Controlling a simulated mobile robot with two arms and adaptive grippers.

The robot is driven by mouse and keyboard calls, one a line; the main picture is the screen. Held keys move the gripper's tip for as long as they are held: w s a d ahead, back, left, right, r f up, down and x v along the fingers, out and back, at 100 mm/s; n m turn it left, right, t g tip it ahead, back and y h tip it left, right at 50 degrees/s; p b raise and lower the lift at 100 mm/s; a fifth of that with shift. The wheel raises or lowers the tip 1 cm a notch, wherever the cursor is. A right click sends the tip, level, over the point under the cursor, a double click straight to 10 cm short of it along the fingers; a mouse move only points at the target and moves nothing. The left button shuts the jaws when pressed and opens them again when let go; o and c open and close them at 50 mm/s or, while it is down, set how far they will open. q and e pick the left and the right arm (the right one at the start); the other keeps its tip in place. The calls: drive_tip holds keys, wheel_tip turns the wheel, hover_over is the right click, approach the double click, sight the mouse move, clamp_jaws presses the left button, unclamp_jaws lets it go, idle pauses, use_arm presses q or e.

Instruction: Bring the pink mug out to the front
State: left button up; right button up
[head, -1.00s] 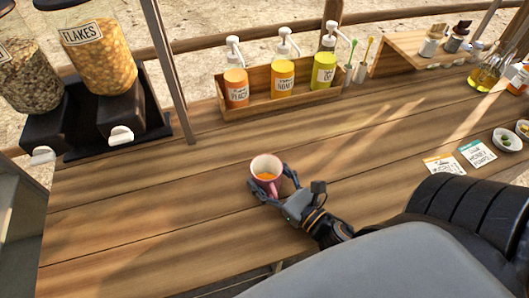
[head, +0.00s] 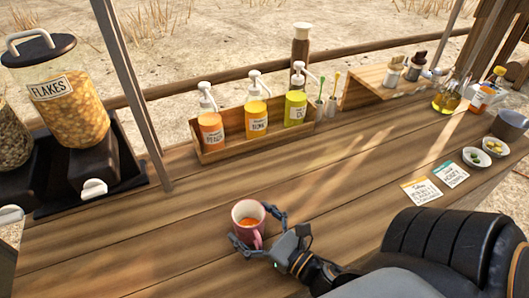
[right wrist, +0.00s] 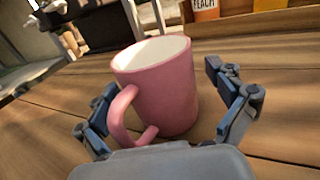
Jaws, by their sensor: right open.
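My right gripper (head: 258,232) is open around the mug, one finger on each side. In the right wrist view there is a gap between the mug and the right finger. My left gripper is not in view.
A wooden rack (head: 255,140) with several pump bottles stands behind the mug. A flakes dispenser (head: 75,105) is at the left. Cards (head: 422,191) and small bowls (head: 475,157) lie at the right. The counter around the mug is clear.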

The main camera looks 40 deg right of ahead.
drive_tip(key=s, duration=0.4)
drive_tip(key=s+d, duration=0.1)
drive_tip(key=s, duration=0.3)
drive_tip(key=s+d, duration=0.1)
drive_tip(key=s, duration=0.3)
